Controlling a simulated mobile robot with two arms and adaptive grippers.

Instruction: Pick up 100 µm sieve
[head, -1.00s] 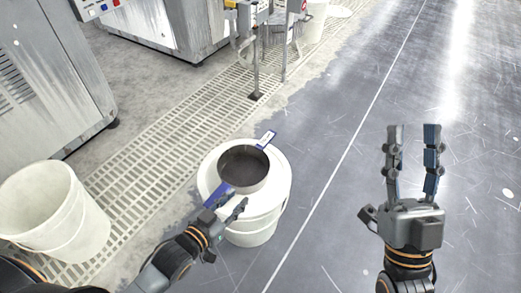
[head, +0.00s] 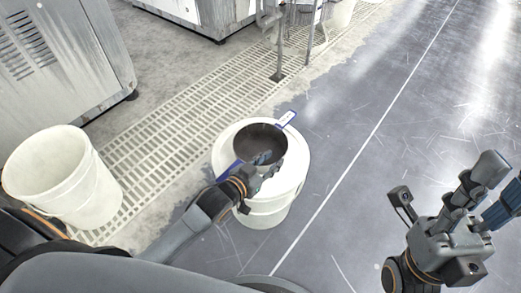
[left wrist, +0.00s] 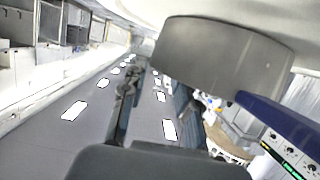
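The sieve (head: 261,141) is a round dark-meshed pan with blue tabs at its far and near-left sides. It sits on a white lidded bucket (head: 268,207). In the left wrist view its grey metal wall (left wrist: 225,58) is close, with a blue strip (left wrist: 278,124) at right. My left gripper (head: 274,165) is at the sieve's near side, overlapping its rim in the head view. Its fingers (left wrist: 158,98) are apart, with floor showing between them; contact with the sieve cannot be told. My right gripper (head: 500,186) is open and empty at the far right.
An open white bucket (head: 62,178) stands at the left. A floor grating (head: 170,140) runs behind the buckets, with grey machine cabinets (head: 75,60) and a metal post (head: 280,50) beyond. The grey floor to the right is clear.

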